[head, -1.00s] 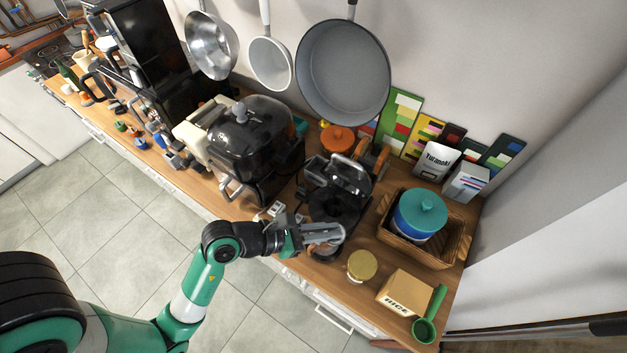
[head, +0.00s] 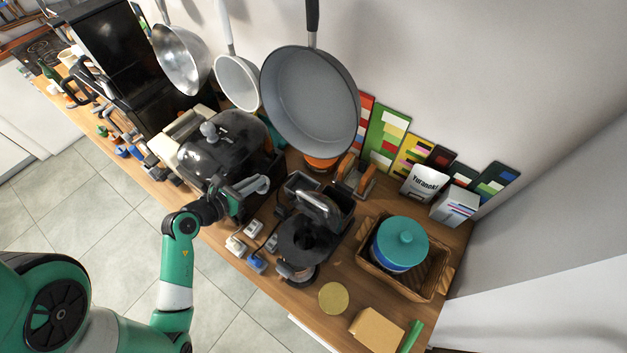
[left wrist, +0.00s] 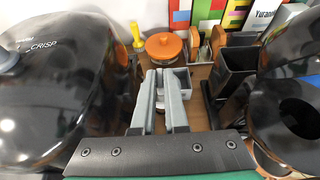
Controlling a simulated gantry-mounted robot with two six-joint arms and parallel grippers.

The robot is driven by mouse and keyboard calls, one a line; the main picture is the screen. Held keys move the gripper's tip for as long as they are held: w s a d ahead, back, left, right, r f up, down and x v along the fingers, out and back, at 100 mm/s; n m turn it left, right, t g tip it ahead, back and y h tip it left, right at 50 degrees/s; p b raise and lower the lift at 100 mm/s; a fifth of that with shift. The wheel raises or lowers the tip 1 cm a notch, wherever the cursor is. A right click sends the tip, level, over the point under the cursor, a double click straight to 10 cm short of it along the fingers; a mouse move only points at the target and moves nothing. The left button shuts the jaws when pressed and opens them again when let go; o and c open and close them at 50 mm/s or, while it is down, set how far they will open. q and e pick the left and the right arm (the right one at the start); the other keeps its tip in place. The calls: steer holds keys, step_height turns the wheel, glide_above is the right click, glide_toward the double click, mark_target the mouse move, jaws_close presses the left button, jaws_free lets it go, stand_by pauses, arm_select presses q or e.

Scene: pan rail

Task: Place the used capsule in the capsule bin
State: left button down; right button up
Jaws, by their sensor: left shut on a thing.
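My left gripper (head: 258,186) is in the air between the black-lidded cooker and the coffee machine. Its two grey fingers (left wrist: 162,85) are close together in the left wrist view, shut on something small. I take this to be the used capsule, but it is mostly hidden between the fingers. The black coffee machine (head: 304,238) stands to the right of the gripper with its lid raised. I cannot tell whether this is the capsule bin. My right gripper is out of view.
The large cooker (head: 222,142) is close on the gripper's left. An orange-lidded jar (left wrist: 164,46) stands farther back. Pans hang on the wall above, including a large grey one (head: 308,100). A basket (head: 437,285) with a teal-lidded pot stands at the right.

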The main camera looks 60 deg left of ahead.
arm_select(q)
steer(key=shift+w+a+f, duration=0.2)
steer(key=shift+w+f, duration=0.15)
steer(key=shift+f, duration=0.05)
steer(key=shift+w+f, duration=0.1)
steer(key=w+a+f+b, duration=0.4)
steer(key=w+a+f, duration=0.1)
steer(key=w+f, duration=0.7)
steer(key=shift+w+f, duration=0.25)
steer(key=shift+f, duration=0.1)
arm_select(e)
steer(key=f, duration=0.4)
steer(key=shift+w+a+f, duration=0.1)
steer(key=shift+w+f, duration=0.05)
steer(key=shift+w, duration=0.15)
arm_select(q)
steer(key=shift+a, duration=0.1)
steer(key=shift+f+b, duration=0.5)
steer(key=shift+f, duration=0.1)
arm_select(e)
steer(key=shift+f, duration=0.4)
